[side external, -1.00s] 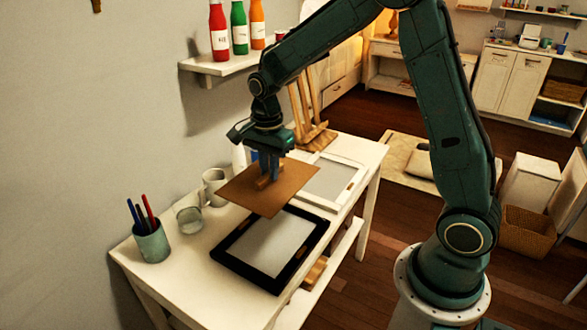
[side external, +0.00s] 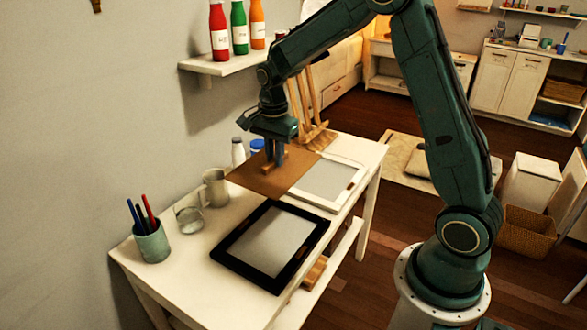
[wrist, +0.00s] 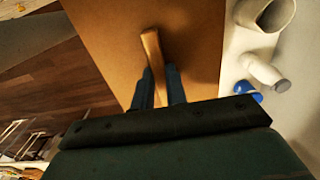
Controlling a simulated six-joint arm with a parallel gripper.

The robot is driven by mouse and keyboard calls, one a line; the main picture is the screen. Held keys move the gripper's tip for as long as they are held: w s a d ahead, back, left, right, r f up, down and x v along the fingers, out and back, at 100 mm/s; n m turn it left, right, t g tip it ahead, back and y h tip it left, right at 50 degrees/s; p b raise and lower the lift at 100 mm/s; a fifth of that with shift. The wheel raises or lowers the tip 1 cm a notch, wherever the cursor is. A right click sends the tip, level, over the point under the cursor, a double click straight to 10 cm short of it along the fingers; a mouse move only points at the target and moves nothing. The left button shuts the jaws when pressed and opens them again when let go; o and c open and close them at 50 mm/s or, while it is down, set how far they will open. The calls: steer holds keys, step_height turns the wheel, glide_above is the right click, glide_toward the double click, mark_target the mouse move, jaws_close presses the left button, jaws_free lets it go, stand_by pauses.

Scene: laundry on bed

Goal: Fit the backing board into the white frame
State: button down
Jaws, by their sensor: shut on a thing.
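The brown backing board (side external: 262,180) is held flat by my gripper (side external: 274,163), which is shut on the wooden handle at the board's middle. In the wrist view the board (wrist: 105,40) fills the centre, with the fingers on either side of its handle (wrist: 152,55). The white frame (side external: 347,175) lies flat on the table with a pale grey inside. The board is left of the white frame in the side view, and its right part hides the frame's left edge. I cannot tell how high the board is above the table.
A black frame (side external: 270,245) lies at the near side of the table. A pen cup (side external: 152,243), a glass (side external: 190,219), a mug (side external: 216,188) and blue-capped containers (side external: 257,146) stand along the wall side. A wooden easel (side external: 308,110) is behind.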

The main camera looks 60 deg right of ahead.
steer(key=w+d, duration=0.1)
steer(key=d, duration=1.4)
glide_above(326, 179)
step_height(326, 179, down, 16)
steer(key=shift+d+r, duration=0.15)
steer(key=shift+f, duration=2.1)
steer(key=shift+f, duration=0.2)
steer(key=c, duration=1.4)
jaws_free()
steer(key=shift+r, duration=0.15)
